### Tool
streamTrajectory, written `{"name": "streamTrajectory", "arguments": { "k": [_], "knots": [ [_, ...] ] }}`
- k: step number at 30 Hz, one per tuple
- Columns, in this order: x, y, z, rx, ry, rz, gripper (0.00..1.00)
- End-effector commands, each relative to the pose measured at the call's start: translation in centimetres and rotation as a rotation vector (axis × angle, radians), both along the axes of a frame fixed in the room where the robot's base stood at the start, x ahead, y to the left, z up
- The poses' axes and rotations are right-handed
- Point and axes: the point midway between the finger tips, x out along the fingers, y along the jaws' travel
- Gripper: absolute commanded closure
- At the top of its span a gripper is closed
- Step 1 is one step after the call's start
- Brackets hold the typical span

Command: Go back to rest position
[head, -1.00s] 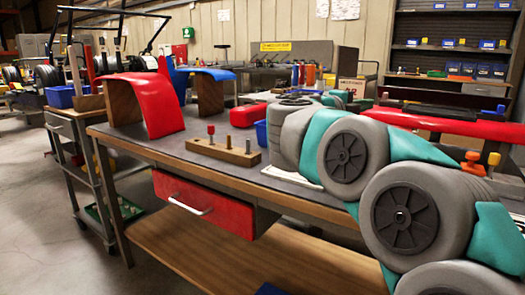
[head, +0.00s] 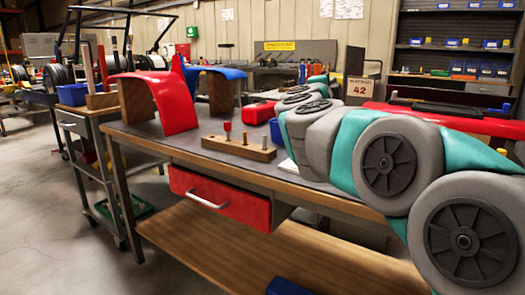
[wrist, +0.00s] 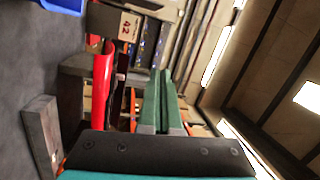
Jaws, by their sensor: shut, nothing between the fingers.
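My gripper (wrist: 163,112) shows in the wrist view as two teal fingers lying together, with nothing between them. It is held up in the air, and the view is tilted on its side. In the head view my grey and teal arm is folded across the right side, over the right part of the workbench (head: 350,205). The fingers cannot be made out in the head view.
The bench carries a red fender (head: 178,108), a blue fender (head: 222,73), a wooden block with pegs (head: 238,149) and a blue bin (head: 276,132). A red drawer (head: 218,197) is under its top.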

Motion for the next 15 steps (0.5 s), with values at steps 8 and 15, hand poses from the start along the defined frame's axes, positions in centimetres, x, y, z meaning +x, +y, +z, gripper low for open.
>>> {"name": "streamTrajectory", "arguments": {
  "k": [8,15],
  "knots": [
    [-2.1,10.1,-2.8,-0.315,0.155,0.430,1.00],
    [-8.9,16.3,-14.0,-0.601,0.466,0.798,1.00]
  ]
}}
